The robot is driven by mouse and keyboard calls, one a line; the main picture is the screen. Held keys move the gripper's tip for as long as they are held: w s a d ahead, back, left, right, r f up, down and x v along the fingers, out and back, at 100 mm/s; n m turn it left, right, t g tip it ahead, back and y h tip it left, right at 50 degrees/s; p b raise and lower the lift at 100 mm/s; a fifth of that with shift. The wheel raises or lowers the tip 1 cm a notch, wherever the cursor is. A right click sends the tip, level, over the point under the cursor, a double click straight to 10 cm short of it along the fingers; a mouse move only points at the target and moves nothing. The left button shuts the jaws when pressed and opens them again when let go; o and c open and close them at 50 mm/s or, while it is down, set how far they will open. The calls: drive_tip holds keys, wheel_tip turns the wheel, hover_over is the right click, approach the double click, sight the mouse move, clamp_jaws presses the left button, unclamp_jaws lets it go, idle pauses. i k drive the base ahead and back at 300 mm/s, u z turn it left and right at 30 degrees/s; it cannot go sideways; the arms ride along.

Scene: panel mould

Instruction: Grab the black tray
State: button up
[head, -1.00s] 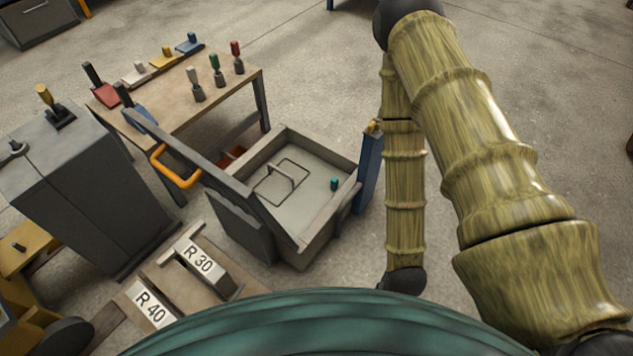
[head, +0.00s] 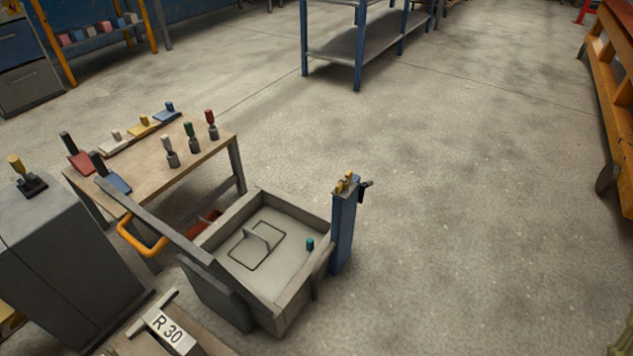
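No thing in view is clearly a black tray. A small black piece with a yellow knob (head: 30,185) sits on top of the grey cabinet (head: 65,250) at the left; I cannot tell whether it is the tray. Flat coloured pieces with upright handles, including a red one (head: 82,163) and a blue one (head: 117,183), lie on the wooden table (head: 150,158). My gripper is not in view; only a sliver of my arm shows at the bottom right corner.
A grey mould box (head: 285,262) with an orange handle (head: 140,238) stands in front of the table. A blue post (head: 344,225) rises at its right. An R 30 block (head: 168,332) lies at the bottom. A blue shelf (head: 360,60) stands behind. The floor right of centre is clear.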

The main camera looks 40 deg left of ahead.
sight(244, 228)
drive_tip(key=z, duration=0.75)
drive_tip(key=i, duration=0.6)
drive_tip(key=u, duration=2.6)
